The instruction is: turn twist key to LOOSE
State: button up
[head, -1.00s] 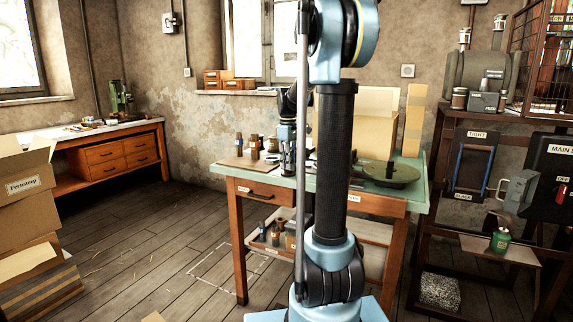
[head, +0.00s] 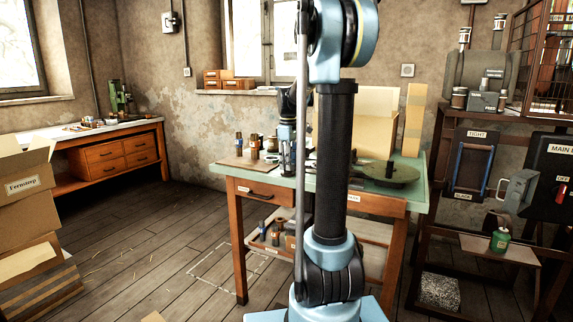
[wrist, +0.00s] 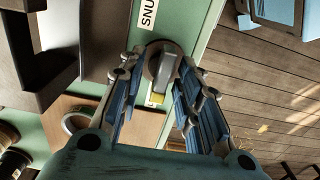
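The twist key (wrist: 166,72) is a grey bar-like grip on a round dark base, set on a green surface in the wrist view. A white label reading "SNU", cut off by the frame edge, lies just above it, and a yellow mark (wrist: 157,98) shows below it. My gripper (wrist: 163,70) is open, with one blue-padded finger on each side of the key and visible gaps between. In the head view my gripper (head: 288,150) hangs low over the green-topped table (head: 412,172). I cannot make out the key there.
A rack on the right holds a TIGHT panel (head: 474,165) and a green can (head: 500,240).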

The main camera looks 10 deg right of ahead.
jog(key=shift+r, duration=0.1)
notch_tip(320, 180, up, 12)
dwell(0.7)
jog(key=s+f+m+t, duration=0.1)
jog(key=s+f+m, duration=0.4)
jog(key=s+f, duration=0.8)
jog(key=s+f+m+t, duration=0.1)
jog(key=s+f+m, duration=0.4)
jog(key=s+f, duration=0.9)
jog(key=s, duration=0.8)
jog(key=shift+a+f+m, duration=0.25)
jog(key=shift+m, duration=0.15)
